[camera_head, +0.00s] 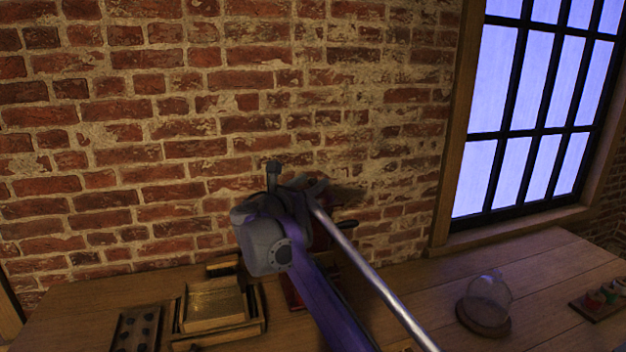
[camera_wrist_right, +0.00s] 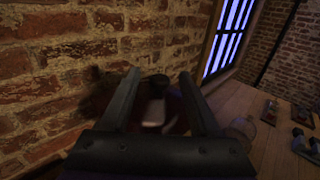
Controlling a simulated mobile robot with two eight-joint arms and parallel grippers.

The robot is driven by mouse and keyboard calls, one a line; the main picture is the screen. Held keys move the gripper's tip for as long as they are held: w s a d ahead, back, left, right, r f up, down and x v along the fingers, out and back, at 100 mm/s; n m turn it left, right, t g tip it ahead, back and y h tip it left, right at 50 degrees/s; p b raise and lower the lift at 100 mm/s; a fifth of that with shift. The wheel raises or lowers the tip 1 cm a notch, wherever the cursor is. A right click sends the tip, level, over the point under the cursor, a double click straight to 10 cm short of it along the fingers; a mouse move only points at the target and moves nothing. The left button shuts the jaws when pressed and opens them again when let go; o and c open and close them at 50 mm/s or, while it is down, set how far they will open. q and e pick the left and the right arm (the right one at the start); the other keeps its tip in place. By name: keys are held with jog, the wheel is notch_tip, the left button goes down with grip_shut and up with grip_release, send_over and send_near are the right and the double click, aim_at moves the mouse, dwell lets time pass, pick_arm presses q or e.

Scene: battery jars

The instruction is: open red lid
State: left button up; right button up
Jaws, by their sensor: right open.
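My right gripper (camera_head: 316,188) is raised in front of the brick wall, above the back of the table. In the right wrist view its two fingers (camera_wrist_right: 160,76) stand apart with a gap between them. A dark red piece (camera_wrist_right: 177,112), likely the red lid, shows blurred behind that gap; I cannot tell whether the fingers touch it. In the head view a red box part (camera_head: 291,288) shows beside my right arm, which hides most of it. Whether the lid is open or shut is unclear. My left gripper is not in view.
A wooden box (camera_head: 215,303) and a tray with dark round pieces (camera_head: 135,330) are at the left. A glass dome on a wooden base (camera_head: 486,303) and a tray of small coloured items (camera_head: 603,299) are at the right. The brick wall (camera_head: 130,150) is close behind.

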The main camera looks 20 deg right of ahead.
jog(key=shift+x, duration=0.8)
grip_shut()
dwell(0.9)
